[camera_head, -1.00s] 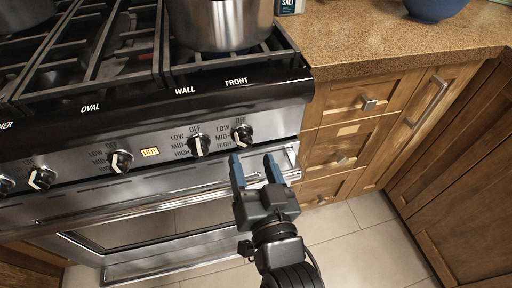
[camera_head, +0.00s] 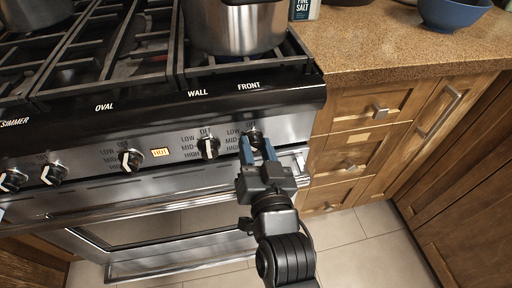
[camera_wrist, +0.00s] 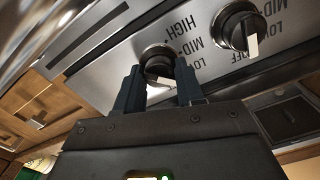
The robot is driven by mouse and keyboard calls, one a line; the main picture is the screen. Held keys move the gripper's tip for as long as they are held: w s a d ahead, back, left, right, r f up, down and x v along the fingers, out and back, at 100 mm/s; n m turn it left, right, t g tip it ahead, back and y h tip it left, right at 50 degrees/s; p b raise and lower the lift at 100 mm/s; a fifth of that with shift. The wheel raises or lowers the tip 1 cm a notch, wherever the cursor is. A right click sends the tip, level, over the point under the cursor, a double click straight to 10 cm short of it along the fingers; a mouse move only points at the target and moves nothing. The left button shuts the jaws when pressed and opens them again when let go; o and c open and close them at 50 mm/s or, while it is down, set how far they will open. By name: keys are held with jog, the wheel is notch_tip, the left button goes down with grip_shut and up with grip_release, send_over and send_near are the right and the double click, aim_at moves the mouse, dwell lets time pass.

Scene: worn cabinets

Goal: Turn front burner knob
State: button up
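The front burner knob (camera_head: 254,137) is the rightmost knob on the stove panel, below the word FRONT. It is a round black knob with a pale pointer, partly hidden behind my fingers in the head view. In the wrist view the knob (camera_wrist: 157,60) shows between the fingertips, its pale pointer between the fingers. My gripper (camera_head: 256,146) points up at the panel with its two blue-grey fingers apart, one on each side of the knob. In the wrist view my gripper (camera_wrist: 160,82) still has a gap between its fingers. Whether they touch the knob is not clear.
The wall burner knob (camera_head: 208,147) is close on the left and also shows in the wrist view (camera_wrist: 239,30). The oven handle (camera_head: 150,208) runs below the panel. A metal pot (camera_head: 236,30) stands on the grate above. Wooden drawers (camera_head: 362,104) are on the right.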

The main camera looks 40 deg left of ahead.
jog(key=c, duration=0.5)
jog(key=shift+c, duration=0.2)
jog(key=shift+m, duration=0.3)
jog(key=m+p, duration=0.2)
jog(key=m, duration=0.1)
jog(key=shift+d+r+m, duration=0.1)
jog(key=shift+m, duration=0.3)
jog(key=shift+m+p, duration=1)
jog(key=shift+m, duration=1.2)
jog(key=shift+f, duration=0.2)
jog(key=o, duration=1)
jog(key=shift+o, duration=0.2)
